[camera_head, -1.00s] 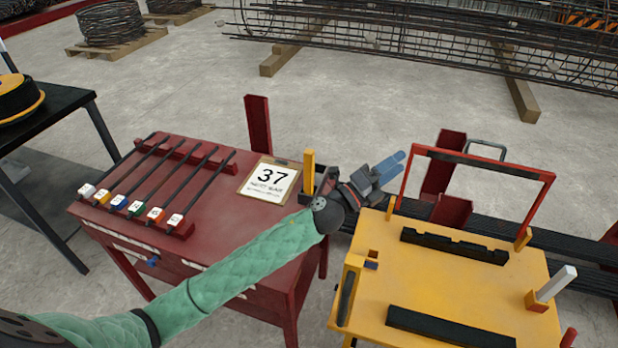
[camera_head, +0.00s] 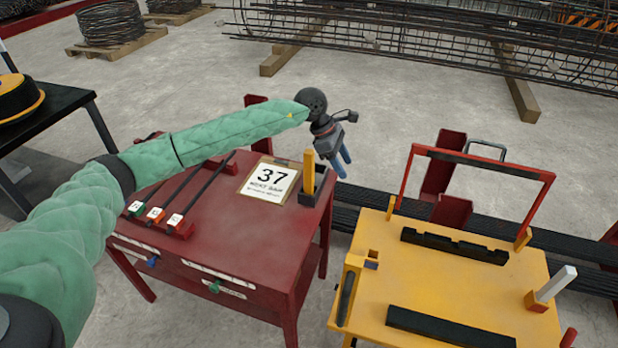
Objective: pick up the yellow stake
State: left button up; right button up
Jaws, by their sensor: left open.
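The yellow stake (camera_head: 308,172) stands upright in a dark holder (camera_head: 314,194) at the right back corner of the red table (camera_head: 235,235). My left gripper (camera_head: 344,157), with blue fingers, is just right of the stake's top in the picture and points downward. It is open, with nothing seen between its fingers. Whether it touches the stake cannot be told. My left arm in a green sleeve crosses above the table and hides part of the rods there. My right gripper is not in view.
Black rods with numbered tags (camera_head: 155,214) lie on the red table. A yellow workbench (camera_head: 450,285) with a red frame (camera_head: 408,180) stands to the right. A rebar cage (camera_head: 430,45) lies at the back.

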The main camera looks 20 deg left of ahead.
aim_at(307, 149)
pick_arm(q)
jog(key=w+a+y, duration=0.1)
jog(key=a, duration=0.3)
jog(key=w+a+r+y, duration=0.1)
jog(key=a+y, duration=0.1)
jog(key=a, duration=0.2)
jog(key=w+a+r+y, duration=0.1)
jog(key=a, duration=0.3)
jog(key=shift+w+r+y, duration=0.25)
jog(key=shift+w+y, duration=0.05)
jog(key=shift+w, duration=0.05)
jog(key=shift+d+f+p, duration=0.15)
jog(key=shift+f+p, duration=0.4)
jog(key=shift+f, duration=0.7)
jog(key=f+p, duration=0.2)
jog(key=d+f, duration=0.1)
jog(key=shift+s+f+p, duration=0.4)
jog(key=shift+d+f, duration=0.1)
jog(key=shift+f, duration=0.55)
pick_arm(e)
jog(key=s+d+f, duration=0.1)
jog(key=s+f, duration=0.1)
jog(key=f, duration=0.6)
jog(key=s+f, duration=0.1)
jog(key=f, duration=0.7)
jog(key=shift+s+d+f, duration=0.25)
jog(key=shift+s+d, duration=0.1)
pick_arm(q)
grip_shut()
